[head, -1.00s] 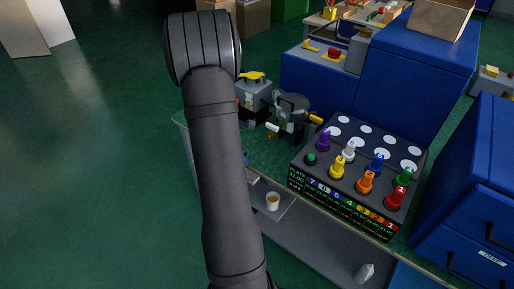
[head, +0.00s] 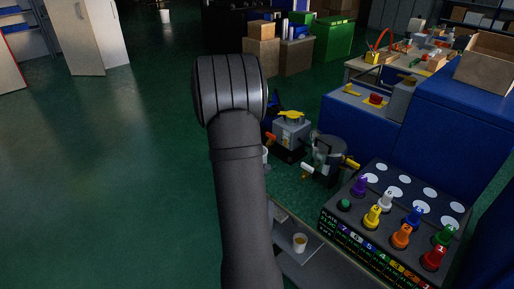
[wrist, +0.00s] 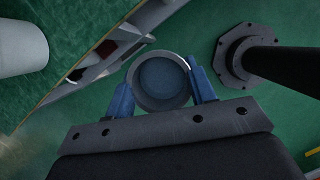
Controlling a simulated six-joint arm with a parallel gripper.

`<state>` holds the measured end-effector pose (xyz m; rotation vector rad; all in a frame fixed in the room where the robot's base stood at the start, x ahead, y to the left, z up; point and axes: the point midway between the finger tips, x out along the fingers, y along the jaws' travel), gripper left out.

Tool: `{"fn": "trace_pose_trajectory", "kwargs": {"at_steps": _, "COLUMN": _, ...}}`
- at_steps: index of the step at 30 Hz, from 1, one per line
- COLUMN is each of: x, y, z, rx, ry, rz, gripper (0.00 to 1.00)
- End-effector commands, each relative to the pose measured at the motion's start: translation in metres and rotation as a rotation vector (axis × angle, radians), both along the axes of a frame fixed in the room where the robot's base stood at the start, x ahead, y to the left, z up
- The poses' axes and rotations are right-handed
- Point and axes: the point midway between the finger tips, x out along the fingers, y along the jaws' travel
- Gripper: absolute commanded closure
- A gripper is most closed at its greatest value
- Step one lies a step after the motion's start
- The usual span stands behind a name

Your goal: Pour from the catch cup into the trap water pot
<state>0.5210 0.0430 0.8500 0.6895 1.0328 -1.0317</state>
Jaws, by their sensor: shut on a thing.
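In the wrist view my gripper (wrist: 162,88) has its blue fingers shut on the sides of a round grey cup (wrist: 162,110), taken to be the catch cup. I look into its open mouth; the inside is bluish grey, and I cannot tell how full it is. In the head view my arm hides the gripper and most of what it holds. A small white cup (head: 300,243) with amber-brown contents stands on a grey shelf (head: 285,236) below the bench edge. I cannot tell whether this is the trap water pot.
Blue cabinets (head: 440,120) stand behind. Green floor (head: 110,190) is open at left. A pale cylinder (wrist: 20,48) shows at the wrist view's upper left.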

Motion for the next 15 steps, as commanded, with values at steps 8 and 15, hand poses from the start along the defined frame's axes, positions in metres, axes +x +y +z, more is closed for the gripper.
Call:
{"fn": "trace_pose_trajectory", "kwargs": {"at_steps": 8, "x": -0.001, "y": -0.008, "z": -0.006, "rx": -0.001, "ry": 0.002, "rz": -0.175, "gripper": 0.80}}
{"fn": "trace_pose_trajectory", "kwargs": {"at_steps": 15, "x": -0.006, "y": -0.028, "z": -0.023, "rx": -0.001, "ry": 0.002, "rz": -0.736, "gripper": 0.80}}
